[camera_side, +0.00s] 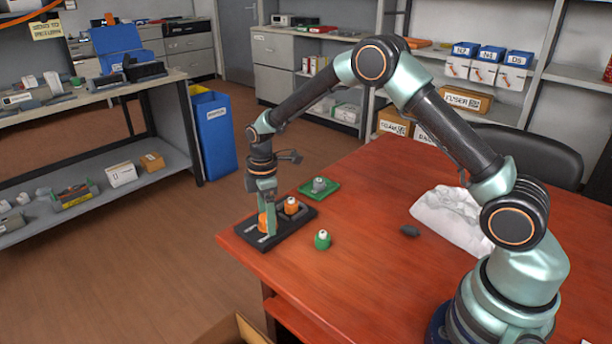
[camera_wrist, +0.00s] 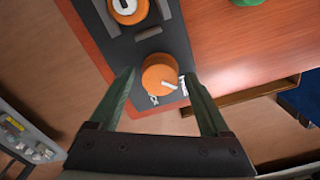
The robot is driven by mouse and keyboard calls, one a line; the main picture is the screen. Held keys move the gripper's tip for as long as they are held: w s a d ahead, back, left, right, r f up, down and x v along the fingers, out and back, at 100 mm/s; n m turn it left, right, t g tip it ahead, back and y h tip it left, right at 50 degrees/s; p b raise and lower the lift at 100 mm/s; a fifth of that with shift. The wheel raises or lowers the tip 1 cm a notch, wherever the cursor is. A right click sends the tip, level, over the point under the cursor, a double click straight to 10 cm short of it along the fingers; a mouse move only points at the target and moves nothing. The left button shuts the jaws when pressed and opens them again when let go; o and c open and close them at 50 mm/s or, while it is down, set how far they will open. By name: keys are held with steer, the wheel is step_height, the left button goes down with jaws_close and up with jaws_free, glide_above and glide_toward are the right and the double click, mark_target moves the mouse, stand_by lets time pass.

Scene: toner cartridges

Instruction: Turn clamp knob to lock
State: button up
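An orange clamp knob (camera_wrist: 158,72) with a white pointer line stands near the end of a dark plate (camera_wrist: 118,52) in the wrist view. Small white marks lie on the plate beside the knob; the line runs toward its right side, but the marks are too small to read. My gripper (camera_wrist: 160,76) points down with one finger on each side of the knob. The fingers are open, with a narrow gap visible on both sides. In the side view my gripper (camera_side: 267,218) partly hides the knob on the black plate (camera_side: 250,232).
Another orange part (camera_side: 291,206) sits on the plate. A green tray (camera_side: 307,189) with a grey part lies behind it. A green and white part (camera_side: 322,240) stands to the right. A dark oval item (camera_side: 410,231) and white cloth (camera_side: 447,214) lie farther right. The table edge is close.

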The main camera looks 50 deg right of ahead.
jaws_close()
steer(key=shift+m, duration=0.3)
steer(key=m, duration=0.3)
steer(key=shift+m, duration=0.4)
steer(key=m, duration=0.4)
steer(key=shift+r, duration=0.1)
steer(key=m, duration=0.5)
steer(key=shift+w, duration=0.1)
steer(key=m, duration=0.4)
steer(key=shift+d, duration=0.1)
steer(key=shift+m, duration=0.4)
